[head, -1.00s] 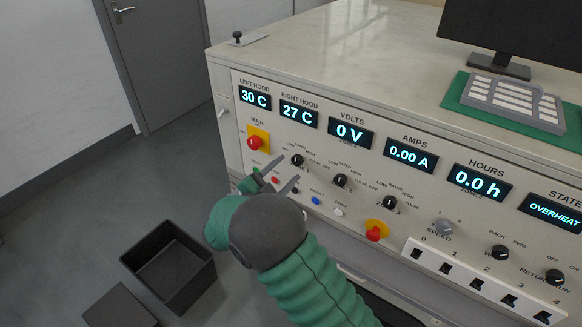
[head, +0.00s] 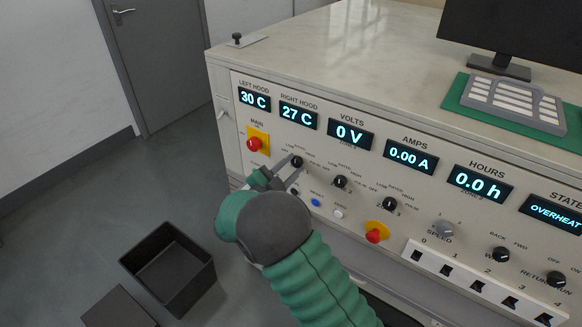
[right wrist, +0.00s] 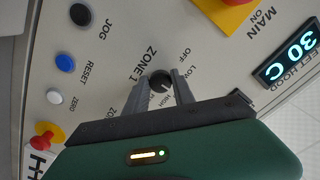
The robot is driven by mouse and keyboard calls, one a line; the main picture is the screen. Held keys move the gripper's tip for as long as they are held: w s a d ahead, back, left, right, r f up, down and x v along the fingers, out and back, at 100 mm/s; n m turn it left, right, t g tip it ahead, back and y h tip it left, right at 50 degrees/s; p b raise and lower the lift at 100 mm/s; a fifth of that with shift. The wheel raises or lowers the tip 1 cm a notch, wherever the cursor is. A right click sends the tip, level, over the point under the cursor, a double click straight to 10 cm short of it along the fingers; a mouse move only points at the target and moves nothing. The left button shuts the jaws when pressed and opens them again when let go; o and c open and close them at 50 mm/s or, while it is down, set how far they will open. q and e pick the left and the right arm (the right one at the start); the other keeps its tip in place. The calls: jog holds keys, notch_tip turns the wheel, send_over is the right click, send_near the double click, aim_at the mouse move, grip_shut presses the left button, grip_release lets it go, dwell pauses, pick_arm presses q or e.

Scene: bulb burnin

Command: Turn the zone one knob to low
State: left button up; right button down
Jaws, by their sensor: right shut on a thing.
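The zone one knob (head: 297,162) is a small black knob on the upright front panel, below the right hood display. In the right wrist view the knob (right wrist: 160,80) sits between my two grey fingers, beside the printed words ZONE 1, OFF and LOW. My right gripper (head: 290,167) is shut on the knob, with a finger on each side. The knob's pointer is too small to read. The fingers partly cover the printed marks around it. My left gripper is not in view.
A red main button (head: 255,143) on a yellow plate is left of the knob. Two similar black knobs (head: 340,181) are to its right. Blue (head: 315,202) and white (head: 339,213) buttons sit below. A black open bin (head: 168,262) stands on the floor at left.

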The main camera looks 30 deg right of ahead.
jog(key=shift+r+n+p, duration=0.15)
jog(key=shift+n+p, duration=0.45)
jog(key=shift+p, duration=0.45)
jog(key=n+p, duration=0.3)
jog(key=shift+p, duration=0.3)
jog(key=shift+s+n+p, duration=0.1)
jog(key=shift+n+p, duration=1.5)
jog(key=shift+n, duration=0.3)
jog(key=shift+f, duration=0.2)
jog(key=c, duration=1.1)
grip_release()
jog(key=shift+o, duration=0.2)
jog(key=shift+a, duration=0.1)
